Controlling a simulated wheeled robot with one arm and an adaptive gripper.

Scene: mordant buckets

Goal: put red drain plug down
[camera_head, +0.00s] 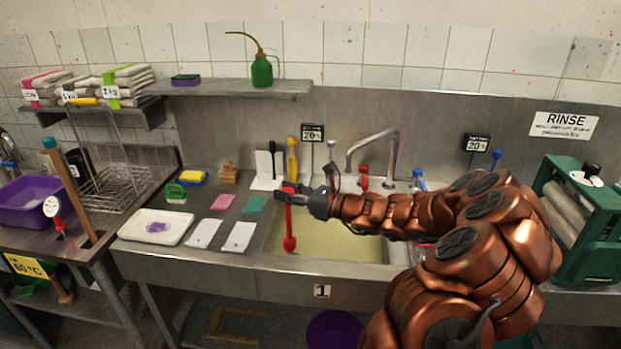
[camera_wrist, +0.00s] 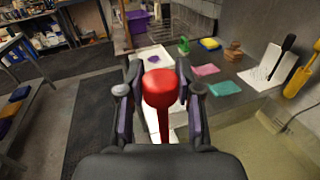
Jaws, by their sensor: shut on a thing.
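The red drain plug (camera_head: 289,242) hangs upright from my gripper (camera_head: 288,193), with its wider end down. It hangs over or in the left part of the sink basin (camera_head: 330,258), which holds yellowish liquid; I cannot tell whether its lower end touches the liquid. In the wrist view, the plug's round red top (camera_wrist: 160,88) sits between the two fingers of my gripper (camera_wrist: 160,76), which are shut on it. The lower part of its stem is partly hidden there by the gripper body.
Two white cards (camera_head: 239,237), a pink cloth (camera_head: 222,202), a teal cloth (camera_head: 255,204) and a white tray (camera_head: 157,227) lie left of the basin. A faucet (camera_head: 390,150) stands behind it. A green rack (camera_head: 570,220) stands at right. Bare counter is left between these items.

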